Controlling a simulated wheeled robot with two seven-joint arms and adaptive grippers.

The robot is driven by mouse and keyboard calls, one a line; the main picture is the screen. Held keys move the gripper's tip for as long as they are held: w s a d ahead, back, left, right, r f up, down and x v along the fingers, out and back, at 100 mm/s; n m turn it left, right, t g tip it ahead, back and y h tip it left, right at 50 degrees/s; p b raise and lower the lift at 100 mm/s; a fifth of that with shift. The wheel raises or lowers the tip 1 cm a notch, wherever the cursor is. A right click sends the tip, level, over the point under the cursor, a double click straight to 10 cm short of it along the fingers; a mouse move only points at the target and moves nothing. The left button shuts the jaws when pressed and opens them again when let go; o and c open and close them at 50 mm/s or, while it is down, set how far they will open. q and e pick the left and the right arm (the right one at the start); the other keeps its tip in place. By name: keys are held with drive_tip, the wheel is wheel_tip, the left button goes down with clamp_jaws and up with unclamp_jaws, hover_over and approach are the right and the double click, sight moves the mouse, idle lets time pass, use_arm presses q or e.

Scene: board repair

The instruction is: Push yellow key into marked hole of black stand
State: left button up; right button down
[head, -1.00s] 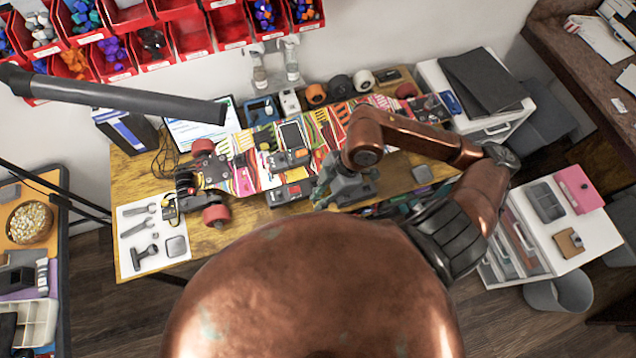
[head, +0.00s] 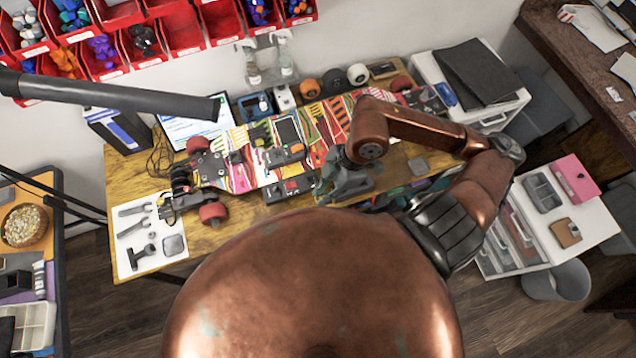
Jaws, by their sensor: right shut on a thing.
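My right gripper (head: 332,190) is over the front of the wooden workbench, just right of the dark red-and-black unit at the skateboard's near edge. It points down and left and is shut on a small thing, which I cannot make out. I cannot pick out the yellow key. I cannot tell for sure which thing is the black stand; two small dark units, one on the skateboard (head: 284,155) and one at its near edge (head: 290,189), lie left of the gripper.
The colourful skateboard deck (head: 240,170) with red wheels (head: 212,213) fills the workbench middle. A white mat with tools (head: 133,213) lies at the left end. Wheels (head: 357,74) and bottles stand behind. A dark tube (head: 110,95) crosses the upper left.

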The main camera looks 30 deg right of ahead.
drive_tip(key=w+d, duration=0.2)
drive_tip(key=d, duration=0.4)
drive_tip(key=w+d, duration=0.2)
drive_tip(key=d, duration=0.4)
drive_tip(key=shift+w+d, duration=0.25)
drive_tip(key=shift+d, duration=0.15)
idle(0.4)
drive_tip(key=shift+f+b, duration=4.4)
drive_tip(key=shift+f, duration=3.7)
drive_tip(key=shift+f, duration=0.7)
